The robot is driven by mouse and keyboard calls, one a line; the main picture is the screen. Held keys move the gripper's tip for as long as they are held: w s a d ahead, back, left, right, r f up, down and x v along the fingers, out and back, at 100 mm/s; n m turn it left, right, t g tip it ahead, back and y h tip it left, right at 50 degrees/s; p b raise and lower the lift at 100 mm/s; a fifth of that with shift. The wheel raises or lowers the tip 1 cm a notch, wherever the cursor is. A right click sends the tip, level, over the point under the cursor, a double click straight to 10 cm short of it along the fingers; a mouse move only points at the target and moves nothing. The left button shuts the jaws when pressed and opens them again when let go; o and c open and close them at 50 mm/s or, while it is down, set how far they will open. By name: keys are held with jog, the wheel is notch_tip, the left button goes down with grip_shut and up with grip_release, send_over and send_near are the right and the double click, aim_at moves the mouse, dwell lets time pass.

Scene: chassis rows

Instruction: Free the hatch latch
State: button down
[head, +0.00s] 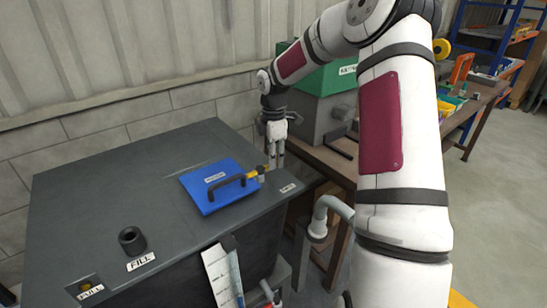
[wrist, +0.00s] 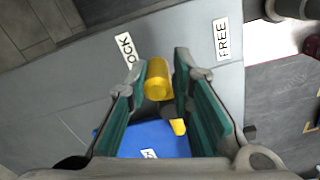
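The blue hatch lid (head: 200,196) with a dark bar handle (head: 228,180) lies on the grey tank top. The yellow latch (head: 252,174) is at its right edge. In the wrist view its yellow knob (wrist: 158,80) stands between my fingertips, nearer the partly hidden LOCK label (wrist: 127,46) than the FREE label (wrist: 222,38). A corner of the blue lid (wrist: 155,138) shows below. My gripper (head: 275,160) points down beside the latch. Its green-padded fingers (wrist: 161,75) are apart on both sides of the knob, with narrow gaps visible.
The tank top (head: 90,180) also carries a black filler neck (head: 131,240) with a FILL label. A green-topped machine (head: 325,78) stands on the bench behind my gripper. The corrugated wall is behind.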

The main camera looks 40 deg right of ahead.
jog(key=shift+r+m, duration=0.1)
jog(key=shift+m, duration=0.2)
jog(key=m, duration=0.1)
jog(key=s+m+p, duration=0.1)
jog(key=shift+m, duration=0.3)
jog(key=m, duration=0.1)
jog(key=s+m, duration=0.1)
jog(key=shift+a+m+p, duration=0.25)
jog(key=shift+m+p, duration=0.05)
jog(key=shift+p, duration=0.1)
jog(key=m, duration=0.2)
jog(key=s+a+m, duration=0.1)
jog(key=m, duration=0.1)
jog(key=shift+s, duration=0.2)
jog(key=m, duration=0.2)
jog(key=a+m, duration=0.1)
jog(key=m, duration=0.1)
jog(key=shift+s+a, duration=0.2)
jog(key=shift+s, duration=0.2)
jog(key=shift+s+a+m, duration=0.1)
jog(key=shift+a+m, duration=0.3)
jog(key=shift+m, duration=0.65)
jog(key=shift+s+a+m, duration=0.1)
jog(key=shift+a+m, duration=0.25)
jog(key=shift+m, duration=0.7)
